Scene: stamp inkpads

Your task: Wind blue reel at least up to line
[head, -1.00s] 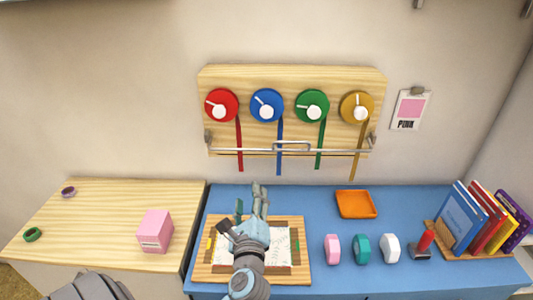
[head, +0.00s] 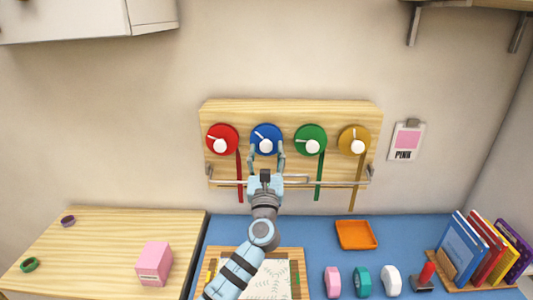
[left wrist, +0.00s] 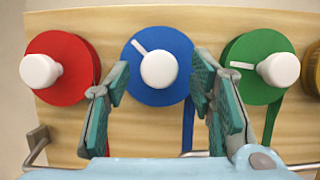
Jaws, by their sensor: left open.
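The blue reel (head: 266,134) is on the wooden wall board, between the red and green reels. It has a white knob (left wrist: 159,69) and a white pointer mark towards the upper left. My left gripper (head: 267,148) is open in front of the blue reel. In the left wrist view its fingers (left wrist: 162,82) stand on either side of the knob, apart from it. The blue ribbon (left wrist: 188,122) hangs from the reel's right side; its lower end is hidden behind my gripper in the head view. A metal rail (head: 220,183) crosses below the reels. My right gripper is not in view.
The red reel (head: 222,138), green reel (head: 310,138) and yellow reel (head: 354,139) sit close by, each with a hanging ribbon. Below, the blue table (head: 320,229) holds an orange tray (head: 356,235), several rolls and a book rack. A pink box (head: 154,263) stands left.

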